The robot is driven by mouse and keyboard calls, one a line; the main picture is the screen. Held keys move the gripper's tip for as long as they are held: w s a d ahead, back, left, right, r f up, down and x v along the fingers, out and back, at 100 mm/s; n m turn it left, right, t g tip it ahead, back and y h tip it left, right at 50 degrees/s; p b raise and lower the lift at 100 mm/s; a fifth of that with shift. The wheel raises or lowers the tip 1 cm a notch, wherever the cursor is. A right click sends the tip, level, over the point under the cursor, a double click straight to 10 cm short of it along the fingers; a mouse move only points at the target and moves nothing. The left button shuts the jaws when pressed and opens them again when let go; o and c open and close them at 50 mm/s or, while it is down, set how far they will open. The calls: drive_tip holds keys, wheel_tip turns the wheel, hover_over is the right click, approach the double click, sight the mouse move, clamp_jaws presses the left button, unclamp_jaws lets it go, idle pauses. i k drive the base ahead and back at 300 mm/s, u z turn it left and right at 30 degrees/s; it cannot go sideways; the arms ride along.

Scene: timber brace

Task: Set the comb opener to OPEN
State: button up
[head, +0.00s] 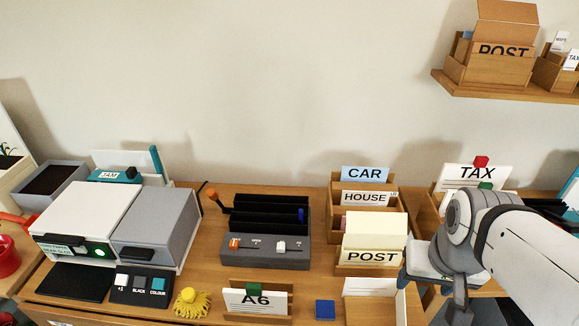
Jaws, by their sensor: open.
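A dark grey machine with black slotted rails (266,252) stands in the middle of the desk and looks like the comb opener. Its front panel has an orange switch (235,242) at the left and a white slider knob (281,246) right of centre. Small labels sit beside them, one perhaps reading OPEN, but they are too small to read surely. A black lever with an orange knob (212,194) rises at its left side. My gripper (432,290) is open at the right, apart from the machine, with the card boxes between them. Its fingers are partly hidden.
A white and grey printer (155,225) stands left of the machine. CAR, HOUSE and POST card boxes (370,271) stand to its right. An A6 card holder (257,318), yellow brush (192,304) and blue block (325,310) lie in front. A shelf (500,92) hangs upper right.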

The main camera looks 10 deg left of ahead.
sight(234, 244)
drive_tip(key=u, duration=1.05)
